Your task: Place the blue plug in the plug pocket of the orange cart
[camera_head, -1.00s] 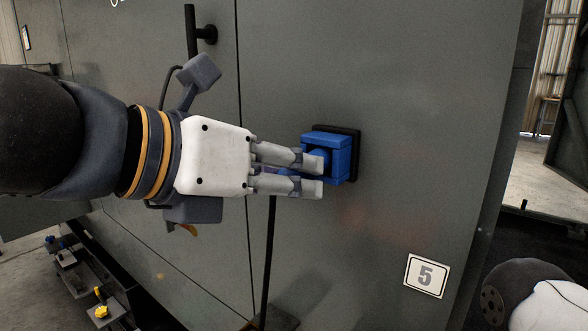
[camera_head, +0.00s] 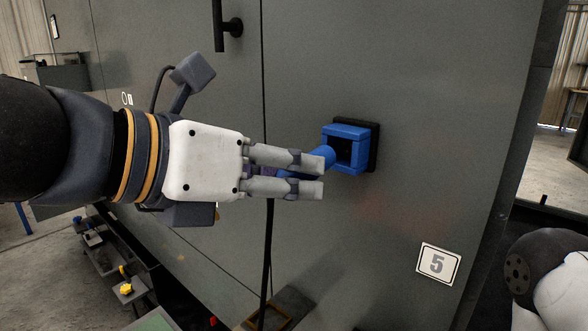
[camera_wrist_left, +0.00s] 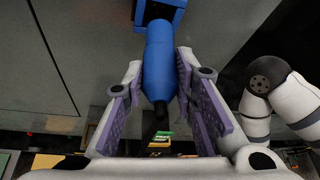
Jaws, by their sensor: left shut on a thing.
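The blue plug (camera_head: 322,160) is held between the fingers of my left gripper (camera_head: 322,176), which is shut on it. Its front end is just outside the open mouth of the blue socket (camera_head: 358,151) on the cabinet door. A black cable (camera_head: 268,240) hangs down below the gripper. In the left wrist view the plug (camera_wrist_left: 160,62) lies between the two finger pads, with the socket (camera_wrist_left: 160,12) beyond its front end. An orange-brown frame (camera_head: 285,321) shows at the bottom edge; I cannot tell whether it is the orange cart. No plug pocket can be made out.
The grey cabinet door (camera_head: 400,80) fills the middle, with a black handle (camera_head: 228,27) and a number 5 label (camera_head: 438,263). Dark shelving with a yellow part (camera_head: 126,289) stands at the lower left. Part of my right arm (camera_head: 545,270) is at the lower right.

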